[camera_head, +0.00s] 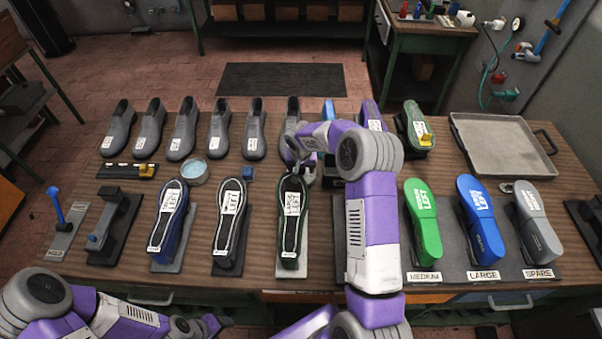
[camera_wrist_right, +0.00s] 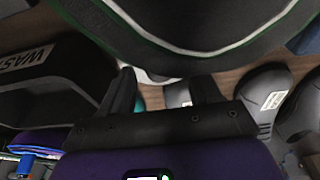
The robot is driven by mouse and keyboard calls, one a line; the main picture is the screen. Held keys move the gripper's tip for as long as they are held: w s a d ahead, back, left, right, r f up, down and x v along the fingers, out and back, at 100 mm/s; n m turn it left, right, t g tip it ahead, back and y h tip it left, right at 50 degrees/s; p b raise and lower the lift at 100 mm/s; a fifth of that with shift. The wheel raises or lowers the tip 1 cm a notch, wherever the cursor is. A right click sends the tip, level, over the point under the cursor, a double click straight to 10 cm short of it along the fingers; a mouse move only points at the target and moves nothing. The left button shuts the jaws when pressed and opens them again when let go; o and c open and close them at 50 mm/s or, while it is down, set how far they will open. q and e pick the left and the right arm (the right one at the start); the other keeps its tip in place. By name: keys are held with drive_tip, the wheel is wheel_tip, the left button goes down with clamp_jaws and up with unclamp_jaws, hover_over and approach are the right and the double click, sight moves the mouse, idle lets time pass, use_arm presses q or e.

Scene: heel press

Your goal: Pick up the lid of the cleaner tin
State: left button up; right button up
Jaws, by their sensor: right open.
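A round, shallow tin (camera_head: 194,171) with a pale rim and light blue top stands on the bench behind the blue-trimmed shoe. I cannot tell whether the blue is a lid or its contents, and I see no separate lid clearly. My right gripper (camera_head: 306,168) is above the bench behind the green-trimmed shoe, well right of the tin. The right wrist view shows its two dark fingers (camera_wrist_right: 163,92) apart, with a pale thing partly seen beyond them. The green-trimmed shoe (camera_wrist_right: 215,45) fills the top of that view. My left gripper (camera_head: 208,324) is low at the front edge, its fingers unclear.
Grey shoes (camera_head: 184,130) stand in a row behind. A blue cube (camera_head: 248,173) lies between tin and gripper. A dark box (camera_wrist_right: 45,75) lettered "WAS" is close beside the right gripper. Green (camera_head: 422,215) and blue (camera_head: 480,220) lasts stand right. A grey tray (camera_head: 500,145) is back right.

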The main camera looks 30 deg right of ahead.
drive_tip(key=shift+w+d+f, duration=0.1)
drive_tip(key=shift+w+f, duration=0.05)
drive_tip(key=shift+f, duration=0.25)
drive_tip(key=shift+c, duration=0.3)
drive_tip(key=c, duration=0.8)
drive_tip(key=shift+r, duration=0.15)
